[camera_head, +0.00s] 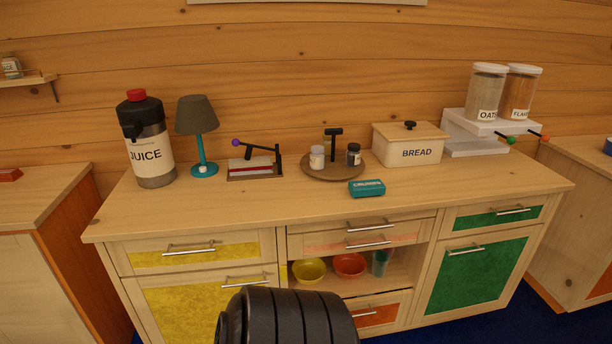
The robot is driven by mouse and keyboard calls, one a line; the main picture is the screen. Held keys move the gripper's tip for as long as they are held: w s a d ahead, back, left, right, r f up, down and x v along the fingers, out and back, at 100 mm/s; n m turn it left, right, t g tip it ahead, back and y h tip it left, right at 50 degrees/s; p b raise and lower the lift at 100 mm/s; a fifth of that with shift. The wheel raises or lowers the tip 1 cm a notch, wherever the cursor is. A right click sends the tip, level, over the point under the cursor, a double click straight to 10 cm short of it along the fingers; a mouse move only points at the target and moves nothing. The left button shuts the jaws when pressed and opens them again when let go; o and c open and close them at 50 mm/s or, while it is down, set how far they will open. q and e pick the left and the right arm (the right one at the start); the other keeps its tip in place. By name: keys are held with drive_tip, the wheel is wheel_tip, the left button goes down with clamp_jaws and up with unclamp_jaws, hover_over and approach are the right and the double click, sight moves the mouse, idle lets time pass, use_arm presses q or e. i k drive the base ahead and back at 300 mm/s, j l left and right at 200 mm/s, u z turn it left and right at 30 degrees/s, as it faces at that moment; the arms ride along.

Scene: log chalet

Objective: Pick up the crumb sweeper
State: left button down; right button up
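A small teal box with a dark label that seems to read "CRUMBS" (367,188) lies on the wooden counter (250,208), near its front edge and right of the middle. I take it to be the crumb sweeper. Nothing touches it and nothing covers it. Neither of my grippers can be seen in the head view.
Behind the teal box stand a round tray (318,176) with two small jars and a bread box (408,146). A juice dispenser (146,140), a lamp (203,138) and a lever device (256,164) stand left. Cereal dispensers (487,95) stand right. The counter's front strip is clear.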

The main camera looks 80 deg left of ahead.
sight(376, 187)
drive_tip(key=l+u, duration=0.2)
drive_tip(key=u, duration=2)
drive_tip(key=i+j+z, duration=0.1)
drive_tip(key=z, duration=1.15)
drive_tip(key=l+z, duration=0.15)
drive_tip(key=z, duration=2.15)
drive_tip(key=k+u, duration=0.15)
drive_tip(key=u, duration=0.5)
drive_tip(key=i+l+u, duration=0.1)
drive_tip(key=u, duration=2.8)
